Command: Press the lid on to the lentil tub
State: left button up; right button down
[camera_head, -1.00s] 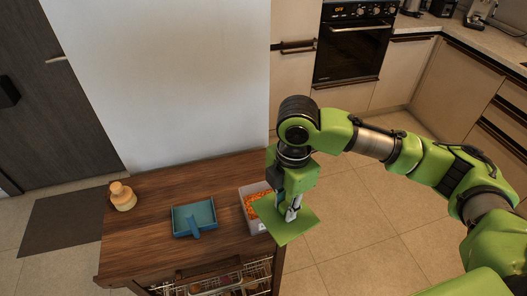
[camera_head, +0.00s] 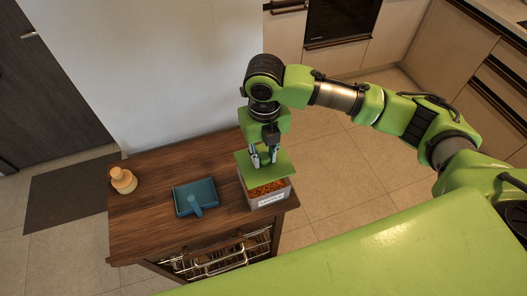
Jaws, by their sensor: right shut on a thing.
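The lentil tub (camera_head: 268,197) is a clear box with a white label, filled with orange lentils, at the right end of the wooden counter. The green square lid (camera_head: 278,166) is held over the back part of the tub, and lentils show in front of it. I cannot tell whether the lid touches the rim. My right gripper (camera_head: 264,160) points down and is shut on the lid from above. My left gripper is not in view.
A blue dustpan-like tray (camera_head: 186,203) with a handle lies left of the tub. A tan bottle-like object (camera_head: 122,180) stands at the counter's left end. A dish rack (camera_head: 225,256) shows below the front edge. Bare wood lies between them.

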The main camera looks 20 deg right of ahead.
jog(key=shift+f+b, duration=0.65)
jog(key=shift+f, duration=0.15)
notch_tip(320, 180, down, 2)
jog(key=b, duration=0.2)
jog(key=shift+f+b, duration=0.1)
jog(key=shift+b, duration=0.2)
notch_tip(320, 180, down, 2)
jog(key=shift+f+b, duration=0.1)
jog(key=shift+b, duration=0.2)
jog(key=shift+p, duration=0.8)
jog(key=shift+f+p, duration=0.1)
jog(key=shift+p, duration=0.25)
dwell(0.9)
jog(key=shift+p, duration=0.4)
dwell(0.4)
dwell(0.4)
jog(key=c, duration=1.7)
grip_release()
